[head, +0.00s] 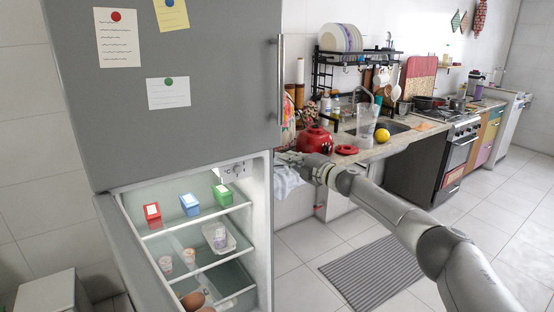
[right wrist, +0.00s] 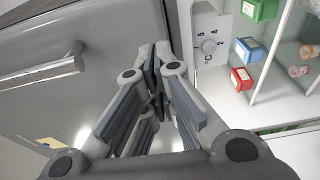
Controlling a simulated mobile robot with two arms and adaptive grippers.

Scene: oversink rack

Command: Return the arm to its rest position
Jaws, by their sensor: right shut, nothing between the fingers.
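My right arm (head: 405,222) reaches in from the lower right in the head view. My right gripper (head: 284,157) is by the right edge of the fridge opening, just below the upper door. In the right wrist view the fingers of the right gripper (right wrist: 157,75) are together, with nothing between them. My left gripper is not in view.
The fridge's grey upper door (head: 185,90) is shut, with a bar handle (head: 281,80). Its lower door (head: 135,255) stands open, showing shelves with small boxes. A counter (head: 350,150) with a red pot (head: 315,140) lies behind the gripper. A striped mat (head: 372,272) lies on clear floor.

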